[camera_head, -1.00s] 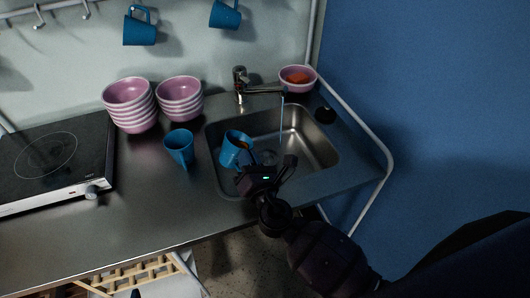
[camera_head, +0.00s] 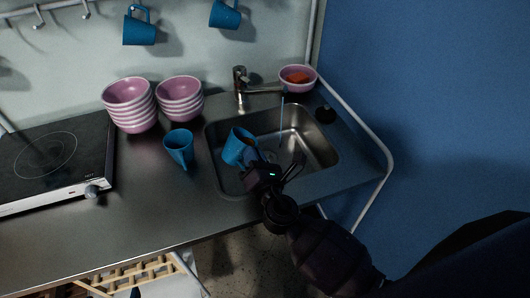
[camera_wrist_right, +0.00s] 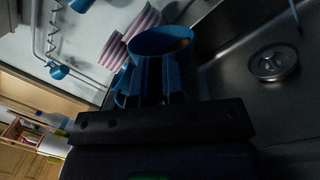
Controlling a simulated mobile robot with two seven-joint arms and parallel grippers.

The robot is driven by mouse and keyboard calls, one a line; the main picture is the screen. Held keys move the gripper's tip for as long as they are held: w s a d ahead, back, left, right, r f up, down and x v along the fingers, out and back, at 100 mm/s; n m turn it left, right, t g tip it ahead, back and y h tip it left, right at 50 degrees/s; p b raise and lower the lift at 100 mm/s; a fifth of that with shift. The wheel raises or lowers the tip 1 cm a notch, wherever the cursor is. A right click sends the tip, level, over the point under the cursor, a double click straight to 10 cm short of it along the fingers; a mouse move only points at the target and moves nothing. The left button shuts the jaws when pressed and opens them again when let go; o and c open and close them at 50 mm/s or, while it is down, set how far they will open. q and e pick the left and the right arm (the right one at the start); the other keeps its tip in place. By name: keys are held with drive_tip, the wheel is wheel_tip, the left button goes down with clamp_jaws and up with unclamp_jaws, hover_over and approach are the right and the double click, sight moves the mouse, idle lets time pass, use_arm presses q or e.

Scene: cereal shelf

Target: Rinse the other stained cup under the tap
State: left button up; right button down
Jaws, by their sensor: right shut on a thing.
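My right gripper (camera_head: 266,172) is shut on a blue cup (camera_head: 238,146) over the left part of the sink (camera_head: 222,184). The cup is tilted; in the right wrist view its rim (camera_wrist_right: 158,33) faces the camera, with a brown stain inside. The right gripper's fingers (camera_wrist_right: 158,88) are at the cup there. The tap (camera_head: 262,90) is running, and its thin water stream (camera_head: 282,112) falls to the right of the cup, apart from it. A second blue cup (camera_head: 179,147) stands on the counter left of the sink. My left gripper is not in view.
Two stacks of pink bowls (camera_head: 130,112) (camera_head: 180,103) stand behind the counter cup. A hob (camera_head: 50,160) is at the left. Blue mugs (camera_head: 139,32) hang above. The front counter is clear.

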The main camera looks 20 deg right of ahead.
drive_tip(key=shift+d+f+m+b, duration=0.3)
drive_tip(key=shift+f+m+b, duration=0.15)
drive_tip(key=shift+m, duration=0.35)
drive_tip(key=shift+r+m, duration=0.15)
drive_tip(key=shift+m, duration=0.25)
idle(0.3)
drive_tip(key=shift+d+r, duration=0.1)
idle(0.3)
drive_tip(key=shift+w+m+h, duration=0.1)
drive_tip(key=shift+m+h, duration=0.3)
drive_tip(key=shift+m, duration=0.1)
drive_tip(key=shift+d+r+m, duration=0.25)
drive_tip(key=shift+m, duration=0.55)
idle(0.5)
drive_tip(key=shift+d+f+m+g, duration=0.1)
drive_tip(key=shift+m+g, duration=0.2)
drive_tip(key=shift+m, duration=0.1)
drive_tip(key=shift+d+f+m, duration=0.15)
drive_tip(key=shift+f+m, duration=0.2)
drive_tip(key=shift+m, duration=0.15)
drive_tip(key=shift+f+b, duration=0.15)
drive_tip(key=shift+b, duration=0.2)
